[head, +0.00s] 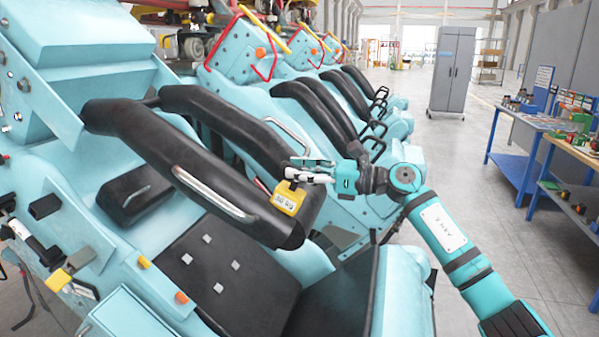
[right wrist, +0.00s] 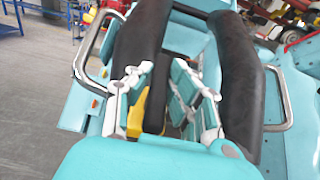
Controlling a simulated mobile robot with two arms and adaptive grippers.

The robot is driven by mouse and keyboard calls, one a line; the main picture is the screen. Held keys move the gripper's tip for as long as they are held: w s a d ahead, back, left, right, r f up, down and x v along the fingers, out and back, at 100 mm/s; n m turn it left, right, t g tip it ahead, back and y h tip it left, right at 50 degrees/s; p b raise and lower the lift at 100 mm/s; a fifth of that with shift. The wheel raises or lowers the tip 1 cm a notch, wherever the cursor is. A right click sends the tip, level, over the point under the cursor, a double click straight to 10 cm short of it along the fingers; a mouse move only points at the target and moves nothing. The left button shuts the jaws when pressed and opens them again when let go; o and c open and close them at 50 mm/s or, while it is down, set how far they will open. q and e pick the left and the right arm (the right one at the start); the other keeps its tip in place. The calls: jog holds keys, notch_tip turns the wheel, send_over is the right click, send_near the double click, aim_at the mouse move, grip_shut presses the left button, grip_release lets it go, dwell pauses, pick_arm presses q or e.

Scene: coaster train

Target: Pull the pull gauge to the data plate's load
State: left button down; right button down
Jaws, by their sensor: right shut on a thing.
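The pull gauge (head: 288,197) is yellow with a small dark display. In the head view it sits below my right gripper's fingers, in front of the end of a black padded restraint bar (head: 255,150). My right gripper (head: 293,171) is shut on the gauge. In the right wrist view a yellow part of the gauge (right wrist: 138,113) shows between the fingers (right wrist: 162,90), over the black bars. How the gauge joins the restraint is hidden, and its reading is too small to tell. I cannot make out a data plate's text. My left gripper is not in view.
Seats with black bars and metal grab handles (head: 212,193) fill the left and middle. A yellow-and-grey part (head: 68,270) sits on the near seat's left side. Blue workbenches (head: 520,125) and a grey cabinet (head: 452,70) stand right, with open floor between.

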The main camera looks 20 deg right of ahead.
jog(key=r, duration=0.2)
jog(key=d+r, duration=0.1)
jog(key=s+d+r, duration=0.1)
jog(key=r, duration=0.1)
jog(key=shift+r, duration=0.3)
jog(key=c, duration=1.6)
grip_release()
jog(key=shift+p, duration=0.3)
jog(key=o, duration=0.4)
jog(key=shift+s, duration=0.25)
jog(key=shift+c, duration=0.2)
jog(key=shift+w+f, duration=0.15)
jog(key=shift+f, duration=0.15)
jog(key=shift+d, duration=0.3)
jog(key=v, duration=1.1)
jog(key=shift+s+d+r, duration=0.15)
jog(key=shift+s, duration=0.3)
